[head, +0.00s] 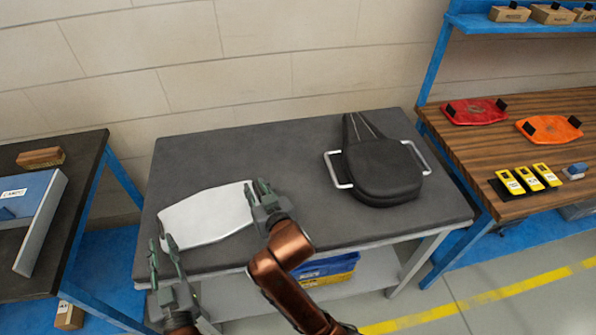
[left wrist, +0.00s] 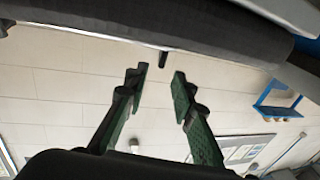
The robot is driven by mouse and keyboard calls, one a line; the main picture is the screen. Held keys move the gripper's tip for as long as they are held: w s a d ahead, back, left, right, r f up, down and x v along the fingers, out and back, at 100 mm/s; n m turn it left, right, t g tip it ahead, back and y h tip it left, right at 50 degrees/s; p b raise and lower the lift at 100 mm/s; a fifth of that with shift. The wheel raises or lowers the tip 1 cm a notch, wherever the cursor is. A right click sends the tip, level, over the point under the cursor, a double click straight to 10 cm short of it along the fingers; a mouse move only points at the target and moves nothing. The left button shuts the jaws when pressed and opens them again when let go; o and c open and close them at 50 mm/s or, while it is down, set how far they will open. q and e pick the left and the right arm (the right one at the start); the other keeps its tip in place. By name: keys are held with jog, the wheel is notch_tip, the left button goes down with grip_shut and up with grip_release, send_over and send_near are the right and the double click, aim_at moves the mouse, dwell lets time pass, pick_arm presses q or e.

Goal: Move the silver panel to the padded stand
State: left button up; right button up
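The silver panel (head: 205,216) lies flat on the left part of the dark table. A black padded piece with light side handles (head: 380,170) sits on the table's right part; it looks like the padded stand. My left gripper (head: 163,254) is at the table's front left edge, beside the panel's left end, fingers apart; in the left wrist view (left wrist: 158,85) nothing shows between them. My right gripper (head: 260,194) is at the panel's right end and hides part of its edge. Whether its fingers touch or grip the panel cannot be told.
The dark table (head: 300,225) has bare room between panel and padded piece. A blue and yellow bin (head: 328,270) is on its lower shelf. A wooden bench (head: 505,150) with red and orange parts stands right, a dark bench (head: 75,185) left.

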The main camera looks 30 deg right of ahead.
pick_arm(q)
jog(key=s, duration=0.4)
jog(key=shift+s+f, duration=0.1)
jog(key=shift+s, duration=0.25)
pick_arm(e)
jog(key=shift+s, duration=0.15)
jog(key=v, duration=0.7)
jog(key=shift+r, duration=0.15)
